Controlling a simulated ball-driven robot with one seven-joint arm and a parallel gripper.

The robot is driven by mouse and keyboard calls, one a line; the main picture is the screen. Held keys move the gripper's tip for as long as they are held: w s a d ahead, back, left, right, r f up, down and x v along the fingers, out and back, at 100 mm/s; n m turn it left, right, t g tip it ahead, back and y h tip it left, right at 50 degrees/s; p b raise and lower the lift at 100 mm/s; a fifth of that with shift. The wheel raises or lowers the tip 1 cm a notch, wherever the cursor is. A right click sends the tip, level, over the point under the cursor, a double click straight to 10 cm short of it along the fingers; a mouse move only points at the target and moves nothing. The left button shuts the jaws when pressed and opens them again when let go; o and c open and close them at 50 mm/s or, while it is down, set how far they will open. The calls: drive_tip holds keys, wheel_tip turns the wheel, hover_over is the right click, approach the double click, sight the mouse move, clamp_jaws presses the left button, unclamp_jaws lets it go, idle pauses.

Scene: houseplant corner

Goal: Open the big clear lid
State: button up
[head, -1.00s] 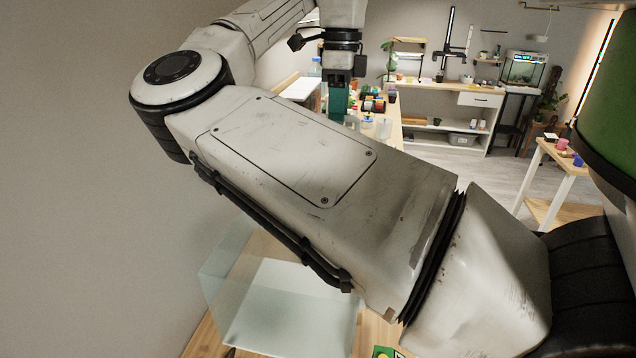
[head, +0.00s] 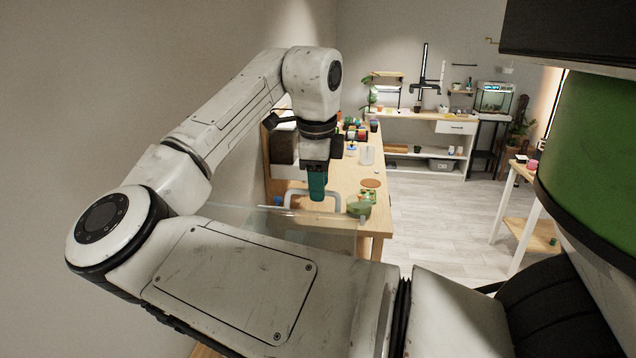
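A clear, see-through panel (head: 325,236) with a pale upper edge shows just beyond my forearm, at the near end of the wooden table. It seems to belong to the big clear box or its lid; I cannot tell lid from wall here. A light grey arched handle (head: 291,196) stands at its far side. My gripper (head: 317,197) has teal fingers pointing down, and they overlap the handle in the picture. I cannot tell whether they touch it or how far apart they are. My forearm hides most of the box.
The long wooden table (head: 376,207) carries a green rounded item (head: 358,208), a brown disc (head: 371,183), a clear cup (head: 367,155) and several small pots. A wall stands close on the left. Open floor (head: 440,210) lies right, before a side table (head: 516,225).

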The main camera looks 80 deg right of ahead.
idle(0.3)
drive_tip(key=d+r, duration=0.4)
drive_tip(key=r, duration=0.7)
drive_tip(key=shift+w+d+r, duration=0.2)
drive_tip(key=shift+d+r, duration=0.05)
drive_tip(key=shift+d, duration=0.05)
idle(0.8)
idle(0.8)
